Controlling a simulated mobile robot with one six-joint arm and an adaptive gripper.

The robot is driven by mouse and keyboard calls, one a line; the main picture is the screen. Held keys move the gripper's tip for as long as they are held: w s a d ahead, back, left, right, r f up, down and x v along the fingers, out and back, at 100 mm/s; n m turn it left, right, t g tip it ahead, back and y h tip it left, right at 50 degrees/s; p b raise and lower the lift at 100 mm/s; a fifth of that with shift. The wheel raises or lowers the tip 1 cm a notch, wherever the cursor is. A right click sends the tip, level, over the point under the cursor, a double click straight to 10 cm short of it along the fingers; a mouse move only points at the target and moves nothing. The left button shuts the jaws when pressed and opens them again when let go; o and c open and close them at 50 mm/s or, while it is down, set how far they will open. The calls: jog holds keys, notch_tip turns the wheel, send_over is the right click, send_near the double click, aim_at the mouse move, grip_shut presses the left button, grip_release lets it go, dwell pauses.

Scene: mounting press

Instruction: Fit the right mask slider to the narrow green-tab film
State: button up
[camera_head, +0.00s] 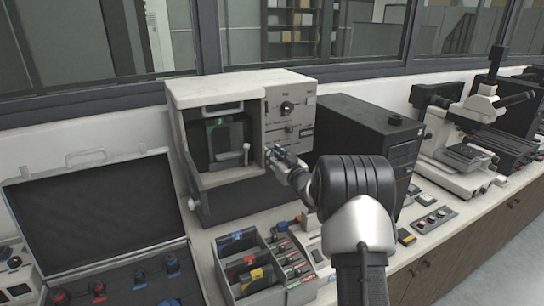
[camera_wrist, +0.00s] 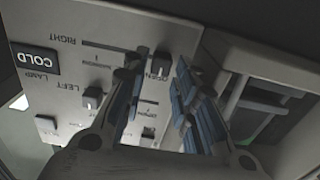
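The mounting press (camera_head: 240,82) stands on the counter with its control panel on the right. In the wrist view, the slot marked RIGHT has a dark knob (camera_wrist: 163,62) near its OPEN end, taken to be the right mask slider. The slider marked LEFT has its knob (camera_wrist: 92,97) near its label. My gripper (camera_head: 280,156) is at the panel's lower part; in the wrist view its blue-padded fingers (camera_wrist: 158,85) are apart, with the right knob between them. I cannot tell whether they touch it.
A lever (camera_head: 246,150) stands at the window's right. A compartment tray (camera_head: 236,262) with coloured-tab items sits in front of the press. An open black case (camera_head: 95,215) is at left, a black box (camera_head: 365,128) right of the press, and a microscope-like instrument (camera_head: 470,140) farther right.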

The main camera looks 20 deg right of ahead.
jog(key=shift+w, duration=0.7)
jog(key=shift+c, duration=0.3)
grip_shut()
